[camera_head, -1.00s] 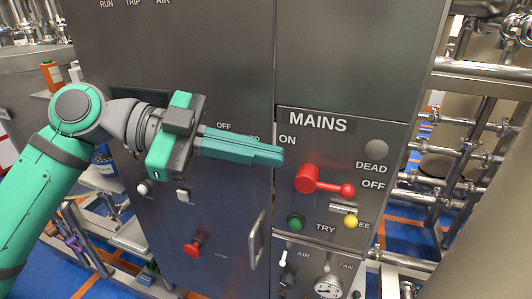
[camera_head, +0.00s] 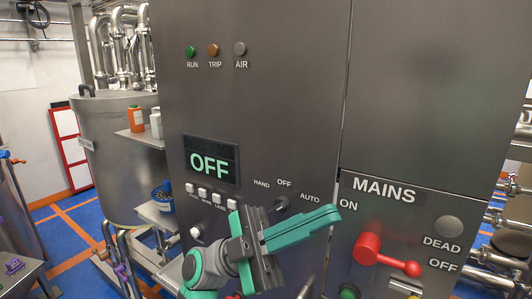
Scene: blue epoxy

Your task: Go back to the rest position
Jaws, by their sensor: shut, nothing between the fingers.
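My gripper (camera_head: 330,216) is shut and empty, its teal fingers together and pointing right. It is in front of the steel cabinet (camera_head: 260,110), just left of the MAINS panel (camera_head: 360,225). The red mains handle (camera_head: 390,257) lies to the right of the fingertips and apart from them in the picture. Its knob end points right, toward the OFF label. My arm comes up from the bottom edge of the view.
The cabinet carries a display (camera_head: 210,160) reading OFF, a HAND/OFF/AUTO selector (camera_head: 283,204) partly behind my gripper, and RUN, TRIP and AIR lamps. A steel tank (camera_head: 110,155) stands left. Pipes (camera_head: 495,216) run at the right. Blue floor (camera_head: 85,222) shows at lower left.

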